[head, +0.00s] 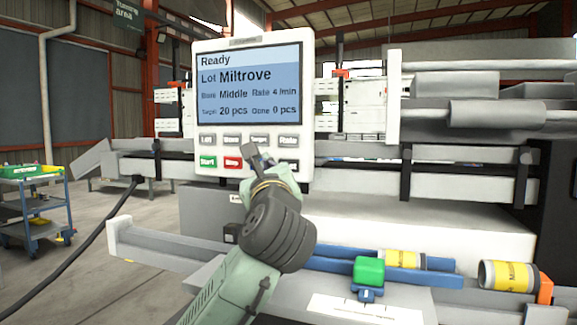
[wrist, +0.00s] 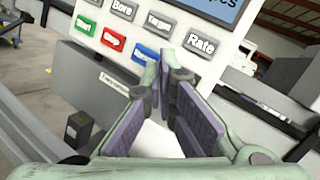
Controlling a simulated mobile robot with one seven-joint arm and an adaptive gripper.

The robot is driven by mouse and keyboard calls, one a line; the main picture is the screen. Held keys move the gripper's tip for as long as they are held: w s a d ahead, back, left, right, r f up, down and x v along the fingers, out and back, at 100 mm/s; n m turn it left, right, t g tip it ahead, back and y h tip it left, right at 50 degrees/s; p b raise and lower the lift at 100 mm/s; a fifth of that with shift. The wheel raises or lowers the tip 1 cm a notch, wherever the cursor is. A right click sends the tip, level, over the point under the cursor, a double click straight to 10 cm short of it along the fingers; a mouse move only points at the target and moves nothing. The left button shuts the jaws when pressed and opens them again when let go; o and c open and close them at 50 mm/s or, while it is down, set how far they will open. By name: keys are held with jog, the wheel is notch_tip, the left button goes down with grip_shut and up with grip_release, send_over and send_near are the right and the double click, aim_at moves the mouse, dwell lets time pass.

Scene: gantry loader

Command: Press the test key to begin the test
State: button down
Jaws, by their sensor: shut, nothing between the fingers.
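The control panel (head: 252,55) is upright, and its screen (head: 250,82) reads Ready, Lot Miltrove, Target 20 pcs, Done 0 pcs. Its lower row has a green Start key (head: 208,162), a red Stop key (head: 233,162) and a dark key (head: 288,163) with an unreadable label. A blue key (wrist: 143,54) shows in the wrist view, partly covered by a finger; its label is unclear. I cannot tell which key is the test key. My gripper (head: 250,154) is shut and empty, in front of the lower keys; contact cannot be told.
A Rate key (wrist: 202,44) and a Target key (wrist: 159,22) sit above my fingers. Below are a green block (head: 369,270) on a blue holder and yellow-labelled cylinders (head: 507,275). A blue cart (head: 35,205) stands far left. A black cable (head: 95,238) runs left of the panel.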

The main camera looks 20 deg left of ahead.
jog(key=shift+w+d+p, duration=0.15)
jog(key=shift+w+p, duration=0.2)
jog(key=shift+w, duration=3.2)
jog(key=shift+w, duration=0.15)
jog(key=shift+w, duration=0.3)
jog(key=shift+w, duration=0.35)
jog(key=shift+s, duration=0.8)
jog(key=shift+s+b, duration=0.7)
jog(key=shift+s, duration=1.8)
